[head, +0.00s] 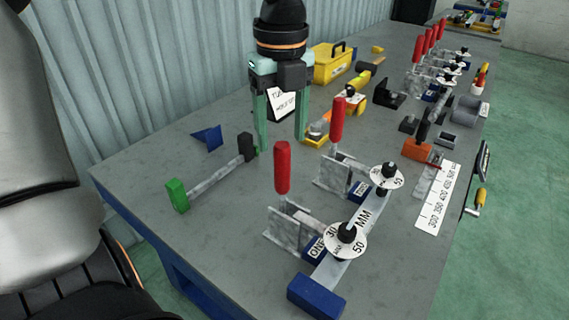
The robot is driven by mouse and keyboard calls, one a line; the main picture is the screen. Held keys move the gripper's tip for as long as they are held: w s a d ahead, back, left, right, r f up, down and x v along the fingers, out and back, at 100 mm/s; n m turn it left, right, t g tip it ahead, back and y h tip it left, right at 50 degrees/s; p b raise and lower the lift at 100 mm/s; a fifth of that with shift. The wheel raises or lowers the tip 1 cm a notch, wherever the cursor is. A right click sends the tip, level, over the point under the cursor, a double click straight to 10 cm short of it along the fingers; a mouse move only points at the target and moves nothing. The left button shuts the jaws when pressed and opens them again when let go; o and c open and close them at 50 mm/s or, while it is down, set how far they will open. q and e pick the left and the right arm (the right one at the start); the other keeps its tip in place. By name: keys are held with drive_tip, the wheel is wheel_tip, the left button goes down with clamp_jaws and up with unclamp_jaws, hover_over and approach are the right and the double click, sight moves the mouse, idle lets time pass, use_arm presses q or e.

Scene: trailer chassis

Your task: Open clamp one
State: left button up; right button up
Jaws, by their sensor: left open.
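Clamp one, with a blue label reading ONE (316,248), stands near the front of the grey bench. Its red handle (282,170) stands upright above a grey metal bracket (290,226). A white numbered disc with a black knob (346,240) is at its right end, over a pale bar marked MM. My left gripper (281,146) points down with its green fingers apart and nothing between them. It appears behind clamp one's handle, above the bench; its exact height is hard to tell. My right gripper is out of view.
A second red-handled clamp (337,122) stands just behind clamp one. A green-and-black-ended bar (212,178) lies to the left, and a blue block (317,297) is at the front. More red-handled clamps, a yellow toolbox (333,66) and a ruler plate (438,198) are farther away.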

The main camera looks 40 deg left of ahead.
sight(282, 171)
use_arm(q)
wheel_tip(282, 171, down, 9)
drive_tip(key=shift+r+b, duration=0.1)
drive_tip(key=shift+b, duration=0.3)
drive_tip(key=shift+w, duration=0.1)
clamp_jaws()
idle(1.2)
